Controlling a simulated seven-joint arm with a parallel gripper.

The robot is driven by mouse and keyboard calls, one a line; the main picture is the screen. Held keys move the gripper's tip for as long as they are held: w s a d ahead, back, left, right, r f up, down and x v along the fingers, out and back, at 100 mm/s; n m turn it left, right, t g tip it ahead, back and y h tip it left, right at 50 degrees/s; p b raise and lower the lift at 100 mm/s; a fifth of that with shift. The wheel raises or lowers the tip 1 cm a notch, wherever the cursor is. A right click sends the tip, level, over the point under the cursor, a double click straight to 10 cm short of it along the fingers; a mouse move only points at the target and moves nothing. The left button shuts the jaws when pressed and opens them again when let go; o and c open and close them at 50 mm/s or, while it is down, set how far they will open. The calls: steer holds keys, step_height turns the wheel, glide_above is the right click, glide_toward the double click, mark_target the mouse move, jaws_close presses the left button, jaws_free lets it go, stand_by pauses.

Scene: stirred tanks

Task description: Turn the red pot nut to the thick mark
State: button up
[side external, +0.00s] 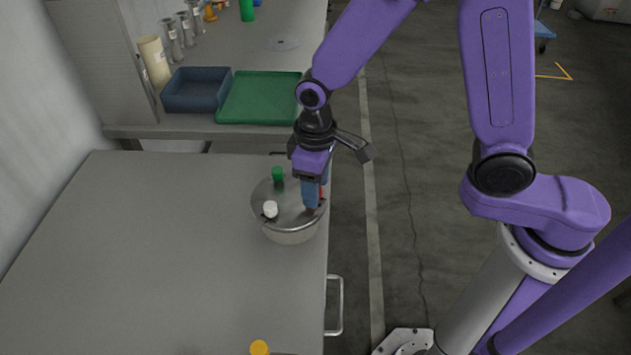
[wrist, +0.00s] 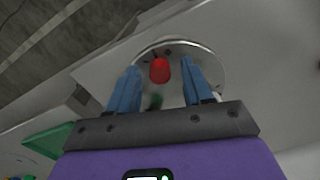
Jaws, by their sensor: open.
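The pot (side external: 290,235) is a round steel vessel with a metal lid, standing near the right edge of the grey table. Its lid (wrist: 207,62) carries a green nut (side external: 278,174), a white nut (side external: 270,209) and a red nut (wrist: 160,70). In the side view the red nut is mostly hidden behind my gripper (side external: 314,204). In the wrist view my gripper (wrist: 160,77) is open, with one blue finger on each side of the red nut and visible gaps. Small dark marks show on the lid beside the red nut; I cannot tell which is thick.
A blue-grey bin (side external: 196,90) and a green tray (side external: 258,98) sit on the bench behind. A yellow-orange object (side external: 259,347) is at the front edge of the picture. The table left of the pot is clear.

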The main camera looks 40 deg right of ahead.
jaws_close()
steer(key=m, duration=0.5)
steer(key=shift+m, duration=0.4)
steer(key=m, duration=0.5)
steer(key=shift+m, duration=0.4)
steer(key=shift+r, duration=0.1)
jaws_free()
